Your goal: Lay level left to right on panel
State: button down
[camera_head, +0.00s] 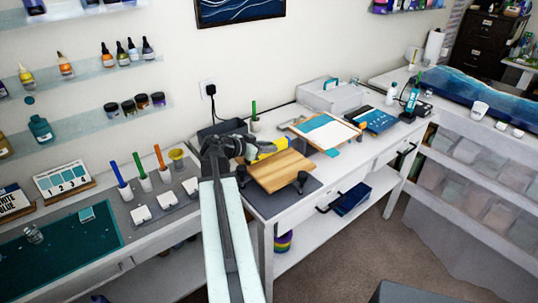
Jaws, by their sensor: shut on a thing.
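The wooden panel (281,171) lies on a dark grey mat (262,205) on the white bench, with black knob-like pieces at its near corners. My gripper (249,150) is at the panel's back left corner, at the end of my arm. It is shut on the yellow level (270,148), which shows to the right of the jaws, along the back edge of the panel. The level's left part is hidden by the gripper. I cannot tell whether the level touches the panel.
A framed board with white and blue areas (325,132) and a blue book-like item (377,120) lie to the right. Colored pens in holders (143,178) and white blocks stand at left. A green-topped holder (255,121) is behind the gripper.

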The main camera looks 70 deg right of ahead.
jog(key=shift+f, duration=0.35)
jog(key=c, duration=1.2)
grip_release()
jog(key=shift+r, duration=0.1)
jog(key=shift+o, duration=0.2)
jog(key=shift+r, duration=0.15)
jog(key=p+v, duration=0.5)
jog(key=v, duration=0.6)
jog(key=shift+a, duration=0.1)
jog(key=shift+w+a+r, duration=0.1)
jog(key=shift+w+a, duration=0.15)
jog(key=shift+a, duration=0.1)
